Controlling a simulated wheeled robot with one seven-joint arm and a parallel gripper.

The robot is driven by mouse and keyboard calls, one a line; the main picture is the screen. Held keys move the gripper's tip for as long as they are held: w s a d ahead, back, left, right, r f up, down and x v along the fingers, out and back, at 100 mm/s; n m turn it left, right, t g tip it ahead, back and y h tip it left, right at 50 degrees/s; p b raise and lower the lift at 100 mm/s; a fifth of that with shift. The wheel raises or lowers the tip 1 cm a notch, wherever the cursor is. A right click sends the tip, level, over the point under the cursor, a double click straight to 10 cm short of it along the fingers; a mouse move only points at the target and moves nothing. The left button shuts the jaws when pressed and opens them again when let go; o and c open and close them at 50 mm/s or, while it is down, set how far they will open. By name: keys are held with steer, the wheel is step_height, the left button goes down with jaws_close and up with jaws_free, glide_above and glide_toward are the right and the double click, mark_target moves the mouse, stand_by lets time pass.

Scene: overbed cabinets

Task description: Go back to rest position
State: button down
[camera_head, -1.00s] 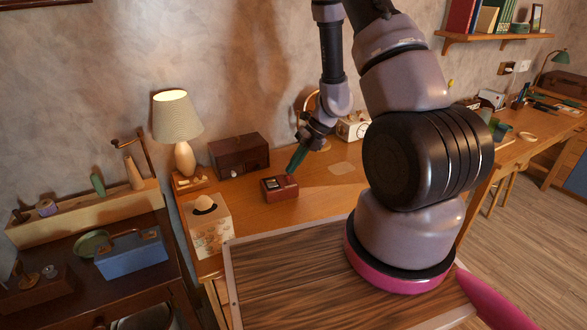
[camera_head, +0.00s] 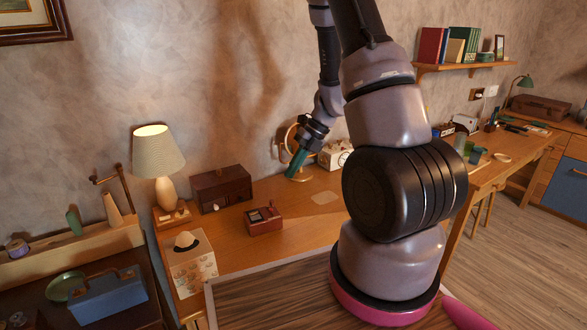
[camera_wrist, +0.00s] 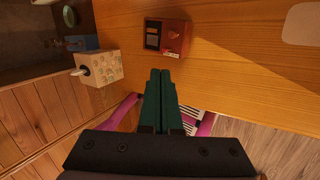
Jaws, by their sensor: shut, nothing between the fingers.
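My gripper (camera_head: 294,165) has green fingers and hangs in the air above the wooden desk, up and to the right of a small red-brown box (camera_head: 264,221). In the wrist view the two green fingers (camera_wrist: 160,75) lie side by side, shut with nothing between them. The same small box (camera_wrist: 166,36) sits just beyond the fingertips there, apart from them, with dark compartments in its top.
A lit lamp (camera_head: 159,160), a dark wooden box (camera_head: 221,189), a tissue box (camera_head: 194,266) and a white clock (camera_head: 335,155) stand on the desk. A round stand is behind my gripper. A blue toolbox (camera_head: 109,297) is at lower left. Bare desk lies right of the small box.

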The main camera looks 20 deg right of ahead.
steer(key=shift+d+r, duration=0.2)
steer(key=shift+r, duration=0.1)
steer(key=s+a+r+n+t+h, duration=0.1)
steer(key=s+a+r+n, duration=0.15)
steer(key=r+n, duration=0.55)
steer(key=s+a+r+n+t, duration=0.1)
steer(key=s+a+r+n, duration=0.15)
steer(key=r+n, duration=0.6)
steer(key=s+r+n+t+h, duration=0.3)
steer(key=s+r+n+t, duration=0.1)
steer(key=s+r+n, duration=0.8)
step_height(320, 180, up, 3)
steer(key=n, duration=0.3)
steer(key=shift+d+f+t, duration=0.2)
steer(key=shift+d+t, duration=0.15)
steer(key=shift+t, duration=0.05)
